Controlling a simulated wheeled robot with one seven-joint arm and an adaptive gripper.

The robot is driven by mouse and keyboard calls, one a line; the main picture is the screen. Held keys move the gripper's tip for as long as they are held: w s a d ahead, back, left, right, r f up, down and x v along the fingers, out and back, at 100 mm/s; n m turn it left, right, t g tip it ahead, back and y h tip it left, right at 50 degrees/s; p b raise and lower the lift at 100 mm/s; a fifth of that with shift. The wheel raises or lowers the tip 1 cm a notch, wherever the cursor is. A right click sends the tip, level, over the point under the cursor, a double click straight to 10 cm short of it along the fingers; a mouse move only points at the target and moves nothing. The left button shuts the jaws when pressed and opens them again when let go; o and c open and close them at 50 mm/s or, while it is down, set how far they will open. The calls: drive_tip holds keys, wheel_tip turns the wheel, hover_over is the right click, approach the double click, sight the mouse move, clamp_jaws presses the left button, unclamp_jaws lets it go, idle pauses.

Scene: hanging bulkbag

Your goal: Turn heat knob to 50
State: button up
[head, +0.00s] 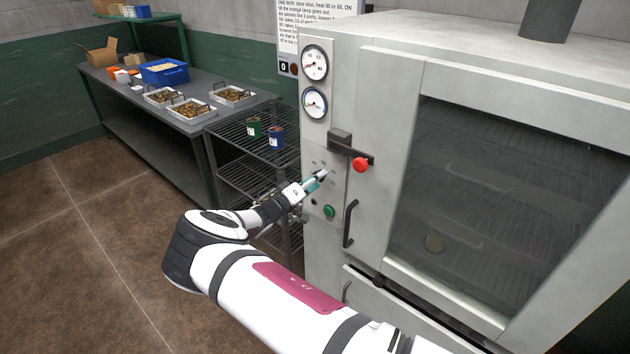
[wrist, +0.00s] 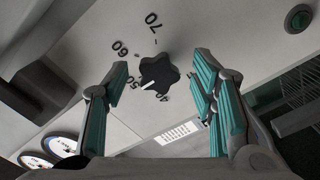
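The heat knob (wrist: 158,72) is a black lobed dial on the oven's pale control panel. Its white pointer faces down-left in the wrist view, between the 40 and 50 marks and close to 50. The 60 and 70 marks also show. My gripper (wrist: 162,80) is open, with one teal-padded finger on each side of the knob in the picture. I cannot tell whether either pad touches it. In the head view my gripper (head: 320,177) is at the panel and hides the knob.
A green button (head: 329,210) is below my gripper. A door latch with a red ball (head: 361,165) is above right, and a black handle (head: 349,223) is to the right. Two gauges (head: 315,82) are higher up. A wire rack (head: 255,165) with two cans stands left of the oven.

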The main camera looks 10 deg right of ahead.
drive_tip(key=v, duration=1.2)
idle(0.3)
drive_tip(key=shift+r, duration=0.1)
